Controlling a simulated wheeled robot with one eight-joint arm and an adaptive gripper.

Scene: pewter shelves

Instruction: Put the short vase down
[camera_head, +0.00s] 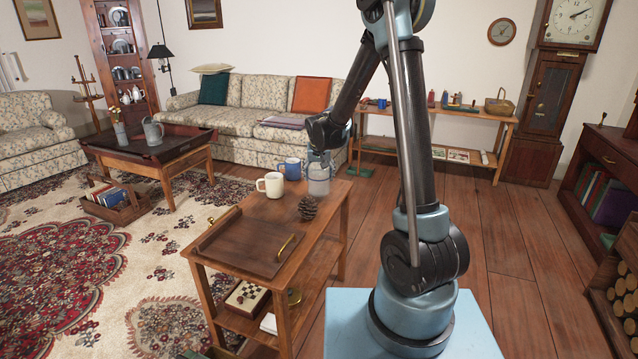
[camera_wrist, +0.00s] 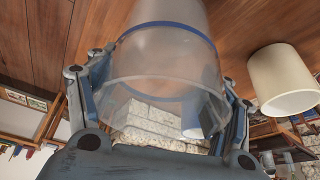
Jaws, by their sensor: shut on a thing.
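The short vase (camera_head: 318,182) is a clear, greyish glass vessel at the far end of the wooden side table (camera_head: 318,226). In the wrist view the vase (camera_wrist: 165,62) fills the space between the fingers, and a blue band runs around it. My gripper (camera_head: 319,162) points down and is shut on the vase, one finger on each side. The vase looks upright, on or just above the tabletop; I cannot tell whether its base touches.
A blue mug (camera_head: 291,168) and a cream mug (camera_head: 270,185) stand close to the left of the vase. A pinecone (camera_head: 307,207) sits nearer. A wooden tray (camera_head: 243,245) with brass handles covers the table's near end.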

